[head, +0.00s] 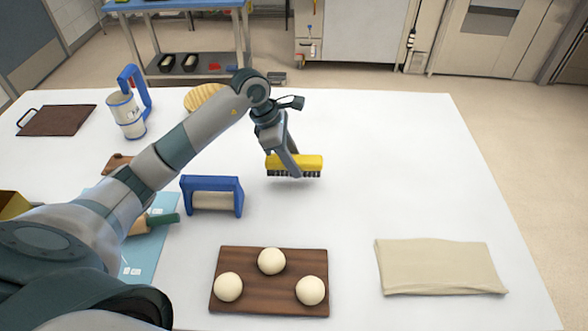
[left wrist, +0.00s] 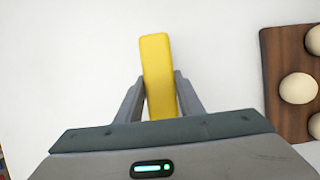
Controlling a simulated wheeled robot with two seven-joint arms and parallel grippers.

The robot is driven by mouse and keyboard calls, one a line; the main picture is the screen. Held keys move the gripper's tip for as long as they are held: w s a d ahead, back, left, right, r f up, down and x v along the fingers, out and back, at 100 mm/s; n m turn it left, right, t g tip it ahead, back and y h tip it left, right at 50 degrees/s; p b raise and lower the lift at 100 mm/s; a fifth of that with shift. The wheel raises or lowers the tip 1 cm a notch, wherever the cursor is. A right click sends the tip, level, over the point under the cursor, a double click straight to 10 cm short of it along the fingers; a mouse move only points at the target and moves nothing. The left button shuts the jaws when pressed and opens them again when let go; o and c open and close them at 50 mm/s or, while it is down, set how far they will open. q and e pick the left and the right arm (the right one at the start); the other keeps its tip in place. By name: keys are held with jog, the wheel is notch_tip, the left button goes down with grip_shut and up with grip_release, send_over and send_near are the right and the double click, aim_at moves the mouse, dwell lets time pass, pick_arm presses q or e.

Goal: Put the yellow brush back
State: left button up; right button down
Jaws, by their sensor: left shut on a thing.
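The yellow brush (head: 308,163) has a yellow block back and dark bristles pointing down. My left gripper (head: 286,165) is shut on it near its left end, in the middle of the white table. In the head view the bristles are at or just above the table top; I cannot tell whether they touch. In the left wrist view the yellow brush (left wrist: 158,70) stands between the two fingers of the left gripper (left wrist: 160,97), its far end reaching out past them. My right gripper does not show.
A dark wooden board (head: 270,310) with dough balls lies in front. A blue-framed roller (head: 212,197) stands left of the brush, and a folded cloth (head: 440,267) lies at the right. A blue-handled container (head: 127,112) stands at the back left.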

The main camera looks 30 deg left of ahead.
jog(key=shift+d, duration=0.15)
